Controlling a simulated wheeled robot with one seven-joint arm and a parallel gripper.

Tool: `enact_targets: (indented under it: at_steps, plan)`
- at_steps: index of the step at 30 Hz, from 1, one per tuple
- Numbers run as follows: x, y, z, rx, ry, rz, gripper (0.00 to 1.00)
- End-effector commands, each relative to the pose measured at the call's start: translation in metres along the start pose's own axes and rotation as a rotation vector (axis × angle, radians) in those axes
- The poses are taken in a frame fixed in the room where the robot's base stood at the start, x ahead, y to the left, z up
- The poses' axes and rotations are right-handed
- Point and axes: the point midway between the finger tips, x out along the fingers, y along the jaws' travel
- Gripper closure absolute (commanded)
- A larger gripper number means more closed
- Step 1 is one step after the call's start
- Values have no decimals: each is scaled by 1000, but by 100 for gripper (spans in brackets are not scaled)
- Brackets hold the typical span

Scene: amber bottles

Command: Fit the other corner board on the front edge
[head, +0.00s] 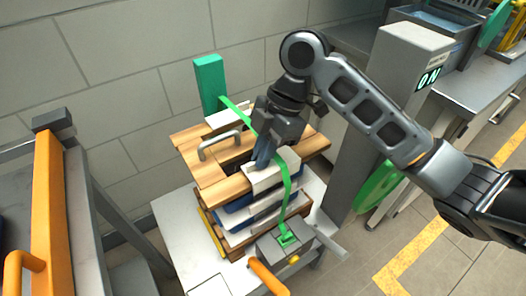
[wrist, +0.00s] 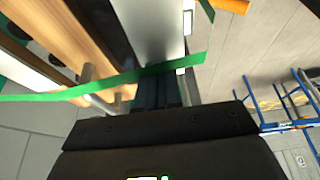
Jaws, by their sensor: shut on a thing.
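A white corner board (head: 268,178) lies at the front top edge of the stack in the head view. My gripper (head: 262,160) points down and is shut on it; the board also shows as a pale slab beyond the fingers in the wrist view (wrist: 150,25). The green strap (head: 289,195) runs over the stack and down its front, close beside my gripper; it crosses the wrist view (wrist: 130,76) near the fingertips. Another white corner board (head: 226,118) is at the back edge of the stack. Whether the held board is seated under the strap cannot be told.
The stack has wooden boards (head: 200,170) on top with a metal handle (head: 220,142). A green upright block (head: 209,84) stands behind it. A grey strap device (head: 285,248) with an orange handle (head: 267,277) is in front. A grey post (head: 385,100) stands close on the right.

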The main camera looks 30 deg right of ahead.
Motion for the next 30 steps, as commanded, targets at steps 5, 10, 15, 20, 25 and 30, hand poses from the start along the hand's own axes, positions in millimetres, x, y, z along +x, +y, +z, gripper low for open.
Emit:
enact_targets:
  at_steps: [5,10,15,20,25,30]
  plan:
    - [4,0,2,0,0,0,100]
    - [7,0,3,0,0,0,100]
    - [6,0,3,0,0,0,83]
    - [6,0,3,0,0,0,68]
    - [6,0,3,0,0,0,65]
    - [6,0,3,0,0,0,65]
